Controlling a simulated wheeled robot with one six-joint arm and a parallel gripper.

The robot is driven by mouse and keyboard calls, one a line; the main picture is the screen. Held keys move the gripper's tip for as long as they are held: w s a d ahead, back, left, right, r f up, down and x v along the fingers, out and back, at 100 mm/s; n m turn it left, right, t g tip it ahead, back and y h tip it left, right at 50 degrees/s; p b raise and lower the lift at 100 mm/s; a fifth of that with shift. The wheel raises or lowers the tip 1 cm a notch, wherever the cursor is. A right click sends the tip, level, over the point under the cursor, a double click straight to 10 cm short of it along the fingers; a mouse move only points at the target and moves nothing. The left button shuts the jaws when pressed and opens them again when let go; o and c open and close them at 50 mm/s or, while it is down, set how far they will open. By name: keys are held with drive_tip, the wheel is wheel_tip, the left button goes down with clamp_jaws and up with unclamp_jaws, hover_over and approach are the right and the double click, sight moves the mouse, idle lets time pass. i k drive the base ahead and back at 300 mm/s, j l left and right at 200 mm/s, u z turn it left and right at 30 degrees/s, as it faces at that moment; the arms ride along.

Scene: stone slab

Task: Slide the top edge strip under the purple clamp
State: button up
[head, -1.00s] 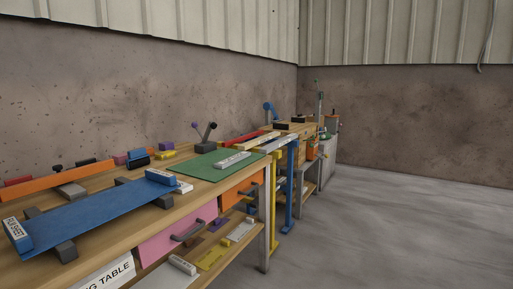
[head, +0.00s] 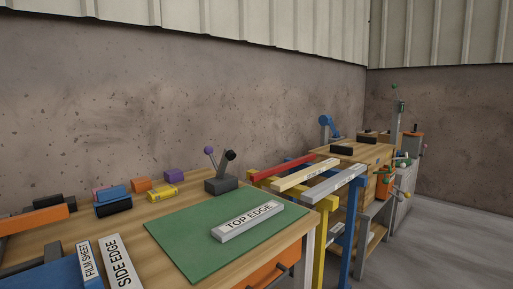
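The top edge strip (head: 247,222) is a pale grey bar labelled "TOP EDGE". It lies flat on the right part of a green mat (head: 185,244) on the wooden bench. A dark clamp block (head: 221,185) stands just behind the mat with two upright levers. One lever ends in a purple knob (head: 208,151), the other in a black knob (head: 231,155). The strip is in front of the clamp block and apart from it. My gripper is not in view.
Small coloured blocks, one purple (head: 174,175), line the bench's back. Red, wood and white bars (head: 333,184) rest on coloured stands at right. The mat's left part is clear.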

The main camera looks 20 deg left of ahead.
sight(227, 231)
drive_tip(key=i+u, duration=0.15)
drive_tip(key=i, duration=0.2)
drive_tip(key=i+l+u, duration=0.2)
drive_tip(key=i, duration=0.2)
drive_tip(key=i+l+u, duration=0.15)
drive_tip(key=i, duration=0.2)
